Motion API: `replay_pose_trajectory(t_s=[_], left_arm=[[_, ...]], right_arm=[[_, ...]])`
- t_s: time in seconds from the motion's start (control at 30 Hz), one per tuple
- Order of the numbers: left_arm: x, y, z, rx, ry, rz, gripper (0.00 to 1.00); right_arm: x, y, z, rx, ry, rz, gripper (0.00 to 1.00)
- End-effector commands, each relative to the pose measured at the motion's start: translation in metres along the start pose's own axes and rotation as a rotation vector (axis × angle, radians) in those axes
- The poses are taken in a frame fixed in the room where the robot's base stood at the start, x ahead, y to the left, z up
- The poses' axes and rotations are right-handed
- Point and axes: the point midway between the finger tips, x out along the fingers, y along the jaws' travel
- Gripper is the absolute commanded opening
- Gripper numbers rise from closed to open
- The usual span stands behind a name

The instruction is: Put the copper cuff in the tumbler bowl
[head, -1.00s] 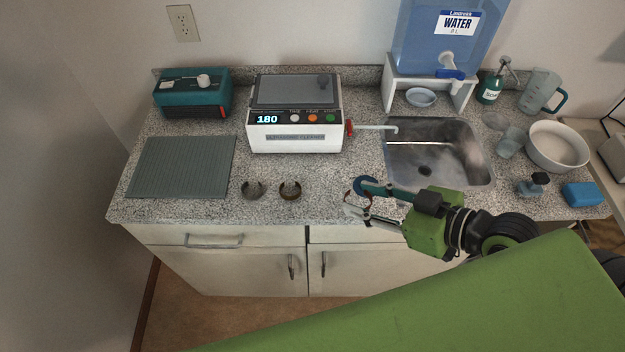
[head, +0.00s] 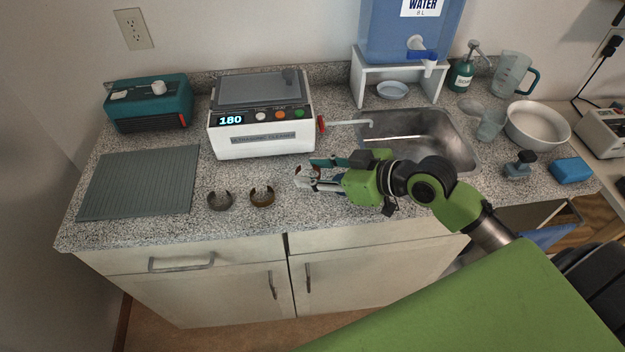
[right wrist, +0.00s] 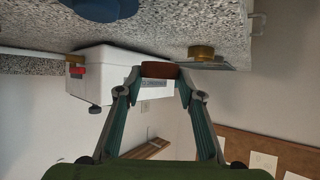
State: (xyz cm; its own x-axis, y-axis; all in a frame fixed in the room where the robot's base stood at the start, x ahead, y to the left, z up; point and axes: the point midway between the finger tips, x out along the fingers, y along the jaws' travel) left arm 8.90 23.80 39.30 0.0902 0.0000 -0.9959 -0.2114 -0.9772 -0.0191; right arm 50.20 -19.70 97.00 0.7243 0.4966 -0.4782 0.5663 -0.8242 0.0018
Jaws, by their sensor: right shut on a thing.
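My right gripper (head: 303,176) is shut on the reddish copper cuff (right wrist: 160,70), which spans its two fingertips in the right wrist view. In the head view the gripper is over the front of the counter, right of the two other cuffs and in front of the ultrasonic cleaner. The held cuff is small and partly covered by the fingers there. A white round bowl (head: 538,128) stands at the far right of the counter; I cannot tell for sure that it is the tumbler bowl. My left gripper is not in view.
A grey cuff (head: 219,201) and a bronze cuff (head: 262,197) stand near the front edge. The ultrasonic cleaner (head: 262,145), sink (head: 455,150), ribbed mat (head: 140,182) and teal device (head: 150,103) surround them. A clear cup (head: 490,125) and blue sponge (head: 571,171) are near the bowl.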

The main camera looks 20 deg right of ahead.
Motion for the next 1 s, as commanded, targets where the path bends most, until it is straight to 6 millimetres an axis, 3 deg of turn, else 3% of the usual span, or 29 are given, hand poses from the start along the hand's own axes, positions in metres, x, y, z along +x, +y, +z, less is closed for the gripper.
replay_pose_trajectory(t_s=[0.13,0.33,0.73,0.77,0.8,1.0], left_arm=[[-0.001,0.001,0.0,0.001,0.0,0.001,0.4],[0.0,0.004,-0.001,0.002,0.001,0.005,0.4],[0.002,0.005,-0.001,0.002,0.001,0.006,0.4],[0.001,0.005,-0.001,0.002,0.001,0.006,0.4],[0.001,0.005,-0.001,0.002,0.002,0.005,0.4],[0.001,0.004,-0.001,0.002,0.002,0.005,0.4]], right_arm=[[0.011,0.004,0.005,0.002,0.001,0.0,0.17],[0.024,0.004,0.029,0.001,0.001,-0.001,0.17],[0.027,0.004,0.035,-0.001,0.0,-0.001,0.17],[0.026,0.004,0.035,-0.001,0.0,0.0,0.4],[0.026,0.004,0.034,-0.001,0.0,0.0,0.5],[0.026,0.004,0.034,-0.001,0.0,0.0,0.52]])
